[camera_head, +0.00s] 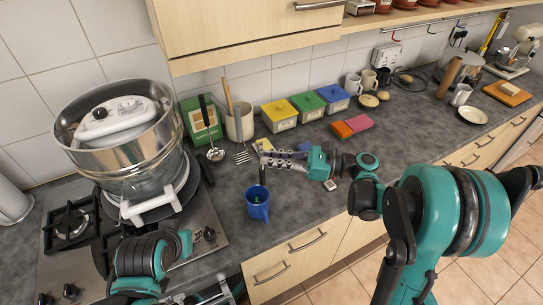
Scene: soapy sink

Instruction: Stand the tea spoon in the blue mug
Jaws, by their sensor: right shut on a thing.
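The blue mug (258,212) stands upright on the dark worktop, right of the hob. My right gripper (262,154) reaches in from the right, with its fingers above and behind the mug. It is shut on a thin dark thing, which seems to be the tea spoon (262,177). This hangs about upright from the fingertips down toward the mug's opening. I cannot tell whether its lower end is inside the mug. My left arm is at the bottom left. Part of what seems my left gripper (226,291) shows at the bottom edge, its fingers unclear.
A pink and orange sponge (351,126) lies behind my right gripper. Worktop beside the mug is clear.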

